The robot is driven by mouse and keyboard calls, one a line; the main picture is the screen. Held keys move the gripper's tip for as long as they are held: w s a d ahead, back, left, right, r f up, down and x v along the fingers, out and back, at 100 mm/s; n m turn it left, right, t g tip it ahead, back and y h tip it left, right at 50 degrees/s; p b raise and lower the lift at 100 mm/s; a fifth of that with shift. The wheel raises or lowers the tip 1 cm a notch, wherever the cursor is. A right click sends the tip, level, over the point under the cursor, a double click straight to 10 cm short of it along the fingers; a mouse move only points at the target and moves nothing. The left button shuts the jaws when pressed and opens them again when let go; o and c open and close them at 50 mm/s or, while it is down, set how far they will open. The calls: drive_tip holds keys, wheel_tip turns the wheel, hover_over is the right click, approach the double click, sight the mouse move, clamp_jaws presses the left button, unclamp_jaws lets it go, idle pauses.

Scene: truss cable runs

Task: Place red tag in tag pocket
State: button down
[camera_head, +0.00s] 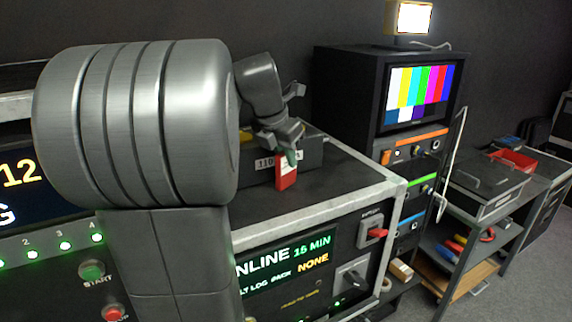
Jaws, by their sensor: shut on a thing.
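My gripper (287,148) is shut on the red tag (286,179), above the dark top of the cased console at the middle. The tag hangs upright below the jaws and has a white upper part. It is in front of a dark box (312,155) with a "110" label, and I cannot tell whether they touch. I cannot make out a tag pocket; my large grey arm link hides much of the left and middle.
At the right, a cart (480,190) carries a grey case and a red tray (513,159).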

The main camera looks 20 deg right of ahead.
drive_tip(key=shift+r, duration=0.1)
wheel_tip(320, 180, up, 18)
drive_tip(key=shift+p, duration=0.4)
